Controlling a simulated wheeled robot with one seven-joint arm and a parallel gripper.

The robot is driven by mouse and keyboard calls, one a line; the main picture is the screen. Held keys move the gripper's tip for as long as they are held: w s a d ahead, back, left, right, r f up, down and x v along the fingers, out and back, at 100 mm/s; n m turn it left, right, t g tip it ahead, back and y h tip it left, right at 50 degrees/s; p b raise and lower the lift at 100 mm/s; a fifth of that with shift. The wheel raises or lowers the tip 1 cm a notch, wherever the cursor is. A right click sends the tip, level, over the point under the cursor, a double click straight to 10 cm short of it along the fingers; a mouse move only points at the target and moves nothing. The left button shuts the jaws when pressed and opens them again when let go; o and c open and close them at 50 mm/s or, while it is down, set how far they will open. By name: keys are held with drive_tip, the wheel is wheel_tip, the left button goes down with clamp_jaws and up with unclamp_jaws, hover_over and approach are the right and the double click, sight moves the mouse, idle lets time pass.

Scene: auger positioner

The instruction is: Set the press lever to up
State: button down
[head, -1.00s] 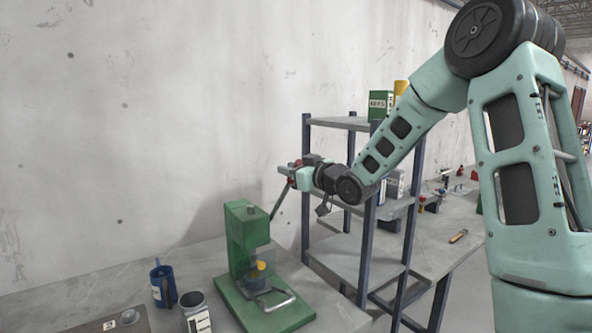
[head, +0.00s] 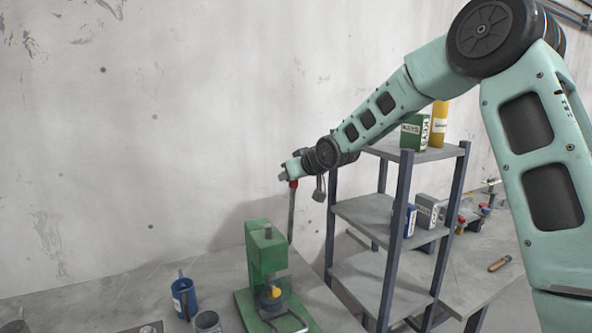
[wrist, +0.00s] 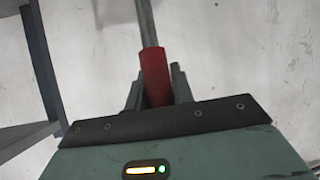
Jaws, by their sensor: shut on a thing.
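The green press (head: 266,252) stands on the grey bench at the lower middle of the head view. Its lever (head: 291,212) is a grey rod that now stands almost upright at the press's right side, with a red grip on top. My gripper (head: 288,178) is at the top of the lever. In the wrist view my gripper (wrist: 156,90) is shut on the red grip (wrist: 154,70), with a finger on each side. The grey rod (wrist: 147,22) runs on beyond the fingers. The lever's lower joint is hidden behind the press.
A grey shelf rack (head: 385,215) with dark posts stands just right of the press, below my arm. It carries a green KEYS box (head: 414,132) and a yellow cylinder (head: 439,124). A blue mug (head: 185,297) and grey cup (head: 208,322) stand left of the press.

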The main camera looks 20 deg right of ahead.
drive_tip(key=shift+w+r, duration=0.15)
drive_tip(key=shift+r, duration=0.1)
drive_tip(key=c, duration=1.2)
unclamp_jaws()
drive_tip(key=shift+w+f, duration=0.1)
drive_tip(key=shift+f, duration=0.05)
drive_tip(key=shift+s+d, duration=0.15)
drive_tip(key=shift+s, duration=0.15)
drive_tip(key=p+v, duration=0.4)
drive_tip(key=v, duration=1.3)
drive_tip(key=shift+p, duration=0.3)
drive_tip(key=shift+w, duration=0.15)
